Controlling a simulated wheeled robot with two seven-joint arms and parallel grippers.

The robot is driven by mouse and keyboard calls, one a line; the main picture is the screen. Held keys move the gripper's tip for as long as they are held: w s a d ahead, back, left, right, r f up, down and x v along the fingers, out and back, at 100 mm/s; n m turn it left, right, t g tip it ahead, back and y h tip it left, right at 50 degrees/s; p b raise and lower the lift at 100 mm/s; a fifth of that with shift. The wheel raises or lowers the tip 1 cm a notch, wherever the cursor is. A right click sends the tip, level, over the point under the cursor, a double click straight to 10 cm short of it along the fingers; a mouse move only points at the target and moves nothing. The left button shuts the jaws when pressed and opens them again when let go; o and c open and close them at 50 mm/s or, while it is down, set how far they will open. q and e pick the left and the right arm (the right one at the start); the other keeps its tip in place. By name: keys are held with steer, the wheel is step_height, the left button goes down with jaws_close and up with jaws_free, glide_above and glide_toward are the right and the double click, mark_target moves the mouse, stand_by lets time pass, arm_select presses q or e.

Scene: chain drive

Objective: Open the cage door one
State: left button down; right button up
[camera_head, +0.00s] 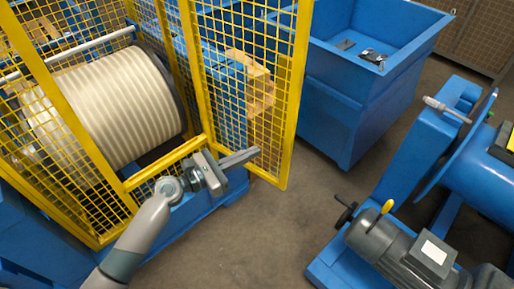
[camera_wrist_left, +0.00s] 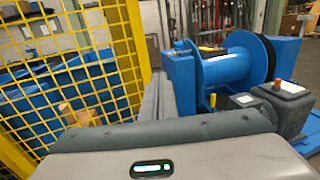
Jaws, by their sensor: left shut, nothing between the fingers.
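The cage door (camera_head: 292,95) is a yellow-framed mesh panel. It stands swung out at an angle from the yellow cage (camera_head: 75,110), leaving an opening in front of the drum. My left gripper (camera_head: 255,152) is shut and empty, with its fingers overlapping the lower mesh of the door; I cannot tell whether they touch it. In the left wrist view, yellow mesh and its upright frame (camera_wrist_left: 136,45) fill the left, just beside the closed fingers (camera_wrist_left: 156,97). My right gripper is not in view.
A ribbed pale drum (camera_head: 110,105) sits inside the cage. A blue open bin (camera_head: 350,95) with small dark parts stands behind the door. A blue machine with a grey motor (camera_head: 400,245) stands at the right. Bare floor (camera_head: 260,235) lies between.

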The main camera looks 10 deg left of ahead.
arm_select(q)
steer(key=shift+s+a+b, duration=0.15)
steer(key=shift+s+a, duration=0.25)
steer(key=shift+s, duration=0.35)
steer(key=shift+s+a+b, duration=0.15)
steer(key=shift+s+a, duration=0.25)
steer(key=shift+s, duration=0.35)
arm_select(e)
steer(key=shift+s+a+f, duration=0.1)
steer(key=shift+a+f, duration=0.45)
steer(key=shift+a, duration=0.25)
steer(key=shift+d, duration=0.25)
